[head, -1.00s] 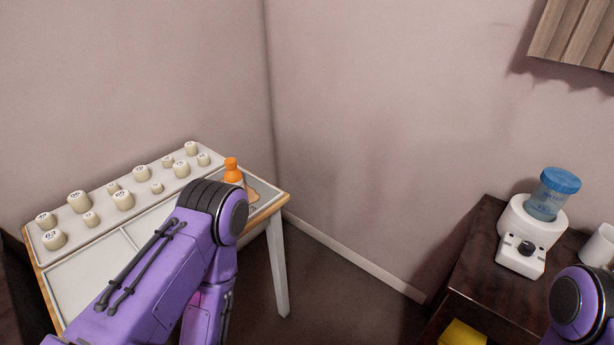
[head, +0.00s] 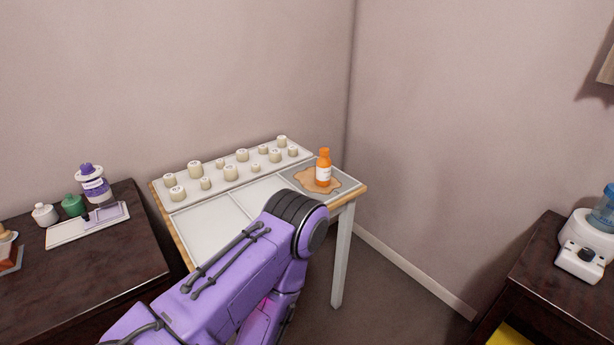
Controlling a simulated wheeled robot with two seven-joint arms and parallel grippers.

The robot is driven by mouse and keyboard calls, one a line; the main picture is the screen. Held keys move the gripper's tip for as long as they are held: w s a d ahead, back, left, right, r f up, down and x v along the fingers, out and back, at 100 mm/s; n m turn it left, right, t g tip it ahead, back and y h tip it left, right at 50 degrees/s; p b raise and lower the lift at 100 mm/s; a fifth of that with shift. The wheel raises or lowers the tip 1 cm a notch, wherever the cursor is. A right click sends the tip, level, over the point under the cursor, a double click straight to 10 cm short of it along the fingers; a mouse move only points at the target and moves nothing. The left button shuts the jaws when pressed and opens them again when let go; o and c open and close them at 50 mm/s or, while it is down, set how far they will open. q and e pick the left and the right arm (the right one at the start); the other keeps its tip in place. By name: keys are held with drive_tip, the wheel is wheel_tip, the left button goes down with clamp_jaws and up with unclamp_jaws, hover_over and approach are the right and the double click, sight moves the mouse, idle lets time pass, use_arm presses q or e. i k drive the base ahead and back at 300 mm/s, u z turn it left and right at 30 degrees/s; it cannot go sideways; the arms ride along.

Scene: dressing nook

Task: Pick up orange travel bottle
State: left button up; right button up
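The orange travel bottle (head: 323,168) stands upright on a tan, irregular patch (head: 303,181) at the right end of the small white-topped table (head: 207,232). It has an orange cap and a pale label. My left arm reaches in from the bottom in front of the table, and its elbow is close below the bottle in the picture, apart from it. My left gripper is hidden or out of the frame. My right arm and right gripper are not in view.
Several cream jars (head: 231,172) stand on a raised strip along the table's back. A dark cabinet (head: 90,270) at left holds a purple-capped bottle (head: 94,186) and a green jar (head: 73,205). A dark stand at right carries a white dispenser (head: 582,246). Floor shows between.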

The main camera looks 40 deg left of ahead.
sight(324, 174)
drive_tip(key=u, duration=0.8)
drive_tip(key=i, duration=0.3)
